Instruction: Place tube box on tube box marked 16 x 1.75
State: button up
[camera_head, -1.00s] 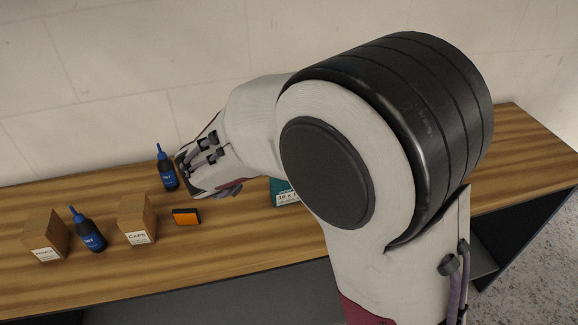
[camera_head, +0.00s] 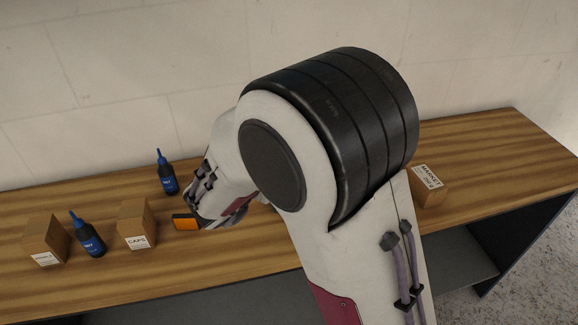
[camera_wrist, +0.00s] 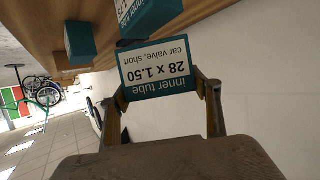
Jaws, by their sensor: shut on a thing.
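My gripper (camera_wrist: 160,90) is shut on a teal and white tube box (camera_wrist: 158,70) in the wrist view, with one finger on each side. Its label reads "inner tube 28 x 1.50 car valve, short", upside down in the picture. Another teal tube box (camera_wrist: 152,17) shows just beyond it at the top edge; its partly cut label seems to end in "75". I cannot tell whether the two boxes touch. A third teal box (camera_wrist: 80,42) stands to the left. In the head view my arm hides the gripper's fingers and the tube boxes.
On the wooden bench (camera_head: 60,285) stand two blue bottles (camera_head: 167,175) (camera_head: 88,236), two brown boxes (camera_head: 46,240) (camera_head: 136,226) and an orange-black item (camera_head: 186,222) close to my wrist. A "MARKET" box (camera_head: 429,187) is at right. The wall runs behind.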

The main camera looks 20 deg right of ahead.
jog(key=shift+f, duration=1.05)
jog(key=shift+f, duration=0.2)
jog(key=o, duration=1.2)
jog(key=shift+r, duration=0.2)
jog(key=shift+v, duration=6)
jog(key=shift+w+r, duration=0.1)
jog(key=shift+w, duration=0.05)
